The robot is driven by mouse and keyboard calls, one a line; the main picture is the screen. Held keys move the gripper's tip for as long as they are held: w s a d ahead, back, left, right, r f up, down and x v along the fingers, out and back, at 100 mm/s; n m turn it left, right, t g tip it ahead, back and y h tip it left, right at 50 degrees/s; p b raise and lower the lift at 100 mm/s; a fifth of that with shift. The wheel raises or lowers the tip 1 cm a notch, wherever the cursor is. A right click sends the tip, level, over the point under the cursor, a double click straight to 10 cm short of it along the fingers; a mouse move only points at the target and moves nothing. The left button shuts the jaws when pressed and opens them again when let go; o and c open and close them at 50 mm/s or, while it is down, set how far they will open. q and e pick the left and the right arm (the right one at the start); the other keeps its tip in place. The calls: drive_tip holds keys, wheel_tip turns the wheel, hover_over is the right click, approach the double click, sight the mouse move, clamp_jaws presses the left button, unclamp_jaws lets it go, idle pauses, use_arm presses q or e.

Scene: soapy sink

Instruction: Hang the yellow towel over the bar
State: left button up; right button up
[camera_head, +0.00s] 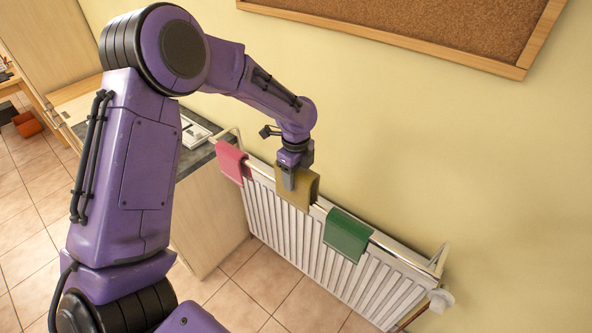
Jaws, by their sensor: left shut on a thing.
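The yellow towel (306,188) looks dull mustard and sits at the bar (262,170) along the top of a white radiator, between a pink towel and a green towel. Its front part hangs on the front side of the bar. My left gripper (288,184) is shut on the yellow towel from above, at the bar. The gripper covers part of the towel, so its fingertips and the towel's far side are hidden. I cannot tell whether the towel rests on the bar. My right gripper is not in view.
A pink towel (233,163) hangs to the left and a green towel (347,235) to the right on the same bar. The white radiator (300,243) stands by the yellow wall. A counter (205,205) is at its left end. A cork board (430,25) hangs above.

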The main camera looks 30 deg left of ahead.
use_arm(q)
drive_tip(key=shift+f+b, duration=1.7)
drive_tip(key=shift+f, duration=2.5)
drive_tip(key=o, duration=1.2)
drive_tip(key=shift+r, duration=0.1)
wheel_tip(320, 180, up, 10)
drive_tip(key=shift+r+b, duration=0.2)
drive_tip(key=shift+b, duration=0.65)
